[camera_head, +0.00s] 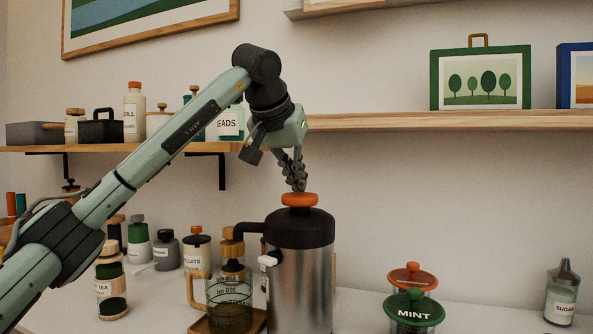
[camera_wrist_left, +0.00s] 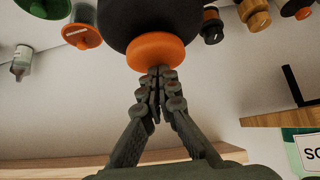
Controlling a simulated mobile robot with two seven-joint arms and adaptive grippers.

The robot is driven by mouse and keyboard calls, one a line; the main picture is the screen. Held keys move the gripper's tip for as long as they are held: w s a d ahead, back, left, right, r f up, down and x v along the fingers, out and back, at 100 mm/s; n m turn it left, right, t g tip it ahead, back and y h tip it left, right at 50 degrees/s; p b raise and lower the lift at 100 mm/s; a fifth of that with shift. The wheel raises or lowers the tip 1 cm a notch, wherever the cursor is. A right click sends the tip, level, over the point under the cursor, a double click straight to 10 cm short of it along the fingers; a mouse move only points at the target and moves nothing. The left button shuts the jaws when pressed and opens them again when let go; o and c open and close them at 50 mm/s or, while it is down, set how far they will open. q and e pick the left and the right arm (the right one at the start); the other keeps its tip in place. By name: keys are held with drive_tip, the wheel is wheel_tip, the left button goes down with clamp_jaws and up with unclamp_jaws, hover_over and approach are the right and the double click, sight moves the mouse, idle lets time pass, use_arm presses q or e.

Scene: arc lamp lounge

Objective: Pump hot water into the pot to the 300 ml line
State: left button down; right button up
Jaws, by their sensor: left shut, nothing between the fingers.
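The pump flask (camera_head: 300,270) is a tall steel cylinder with a black top and an orange pump knob (camera_head: 300,200). Its spout reaches left over a glass pot (camera_head: 229,290) with measuring marks and a wooden handle. The pot stands on a wooden tray (camera_head: 203,324); I cannot tell the water level in it. My left gripper (camera_head: 298,187) is shut and empty, fingertips pointing down just above the knob. In the left wrist view the fingertips (camera_wrist_left: 160,72) meet at the orange knob (camera_wrist_left: 162,51); I cannot tell whether they touch it. My right gripper is not in view.
A green MINT jar (camera_head: 413,312) and an orange-lidded jar (camera_head: 412,276) stand right of the flask. A SUGAR dispenser (camera_head: 562,292) is at the far right. Several jars crowd the counter's left. A wooden shelf (camera_head: 400,122) runs behind my arm.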

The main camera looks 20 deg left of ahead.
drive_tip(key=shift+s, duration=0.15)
use_arm(q)
drive_tip(key=shift+f, duration=1.1)
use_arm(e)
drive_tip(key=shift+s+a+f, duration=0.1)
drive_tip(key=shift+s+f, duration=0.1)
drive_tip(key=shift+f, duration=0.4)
use_arm(q)
drive_tip(key=shift+f, duration=0.1)
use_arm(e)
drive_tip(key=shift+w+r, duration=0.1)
use_arm(q)
drive_tip(key=v, duration=1.2)
drive_tip(key=shift+r, duration=0.25)
